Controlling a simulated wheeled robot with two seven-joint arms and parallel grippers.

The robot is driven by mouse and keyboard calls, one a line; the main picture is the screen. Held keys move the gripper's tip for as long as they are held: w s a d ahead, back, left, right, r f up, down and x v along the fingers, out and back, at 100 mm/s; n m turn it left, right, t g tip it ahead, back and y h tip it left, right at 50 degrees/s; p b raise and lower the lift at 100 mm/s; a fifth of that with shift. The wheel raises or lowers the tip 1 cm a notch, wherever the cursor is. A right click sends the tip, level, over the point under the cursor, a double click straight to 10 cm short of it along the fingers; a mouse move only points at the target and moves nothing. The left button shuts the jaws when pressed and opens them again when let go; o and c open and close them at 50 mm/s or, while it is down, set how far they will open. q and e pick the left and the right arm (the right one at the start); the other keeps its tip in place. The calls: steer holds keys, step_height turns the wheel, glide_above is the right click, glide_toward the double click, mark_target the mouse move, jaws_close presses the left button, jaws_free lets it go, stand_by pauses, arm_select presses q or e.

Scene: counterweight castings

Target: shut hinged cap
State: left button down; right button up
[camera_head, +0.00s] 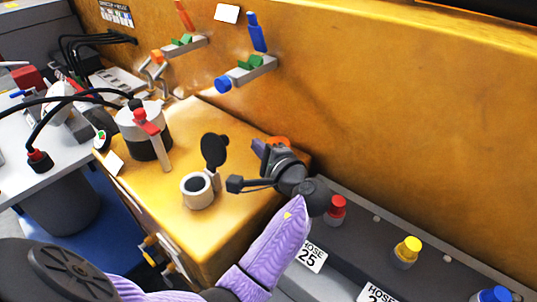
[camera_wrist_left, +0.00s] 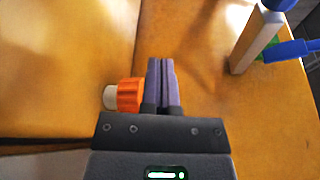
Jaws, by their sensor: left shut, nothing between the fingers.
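The hinged cap (camera_head: 214,150) is a black disc standing up, open, at the back of a short pale round filler neck (camera_head: 197,190) on top of the yellow casting (camera_head: 240,125). The neck's dark opening shows. My left gripper (camera_head: 259,150) is to the right of the cap, apart from it, with its fingers shut and empty. In the left wrist view its two purple-grey fingers (camera_wrist_left: 162,85) lie side by side over the yellow surface. The cap does not show in the left wrist view. My right gripper is not in view.
An orange knob with a pale end (camera_wrist_left: 124,95) is beside my left fingers. A white-and-black canister with a red lever (camera_head: 145,125) stands left of the cap. Valves with blue and red handles (camera_head: 247,70) stick out of the yellow wall. Red and yellow hose fittings (camera_head: 407,250) line the right.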

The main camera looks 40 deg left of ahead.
mark_target(218, 148)
arm_select(q)
steer(key=x, duration=0.4)
steer(key=shift+f+b, duration=0.1)
steer(key=shift+b, duration=0.2)
steer(key=shift+s+a+r+p, duration=0.1)
steer(key=shift+s+r+p, duration=0.15)
steer(key=shift+s, duration=0.4)
steer(key=shift+s+r+p, duration=0.2)
steer(key=shift+s+r, duration=0.05)
steer(key=shift+s, duration=0.35)
steer(key=shift+s+a+r+p, duration=0.1)
steer(key=shift+s+r+p, duration=0.1)
steer(key=shift+s, duration=0.45)
steer(key=shift+d, duration=0.1)
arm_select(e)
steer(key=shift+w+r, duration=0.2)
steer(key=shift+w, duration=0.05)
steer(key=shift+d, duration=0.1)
arm_select(q)
steer(key=shift+s+r+n+b, duration=0.2)
steer(key=shift+n+b, duration=0.1)
steer(key=shift+n, duration=0.1)
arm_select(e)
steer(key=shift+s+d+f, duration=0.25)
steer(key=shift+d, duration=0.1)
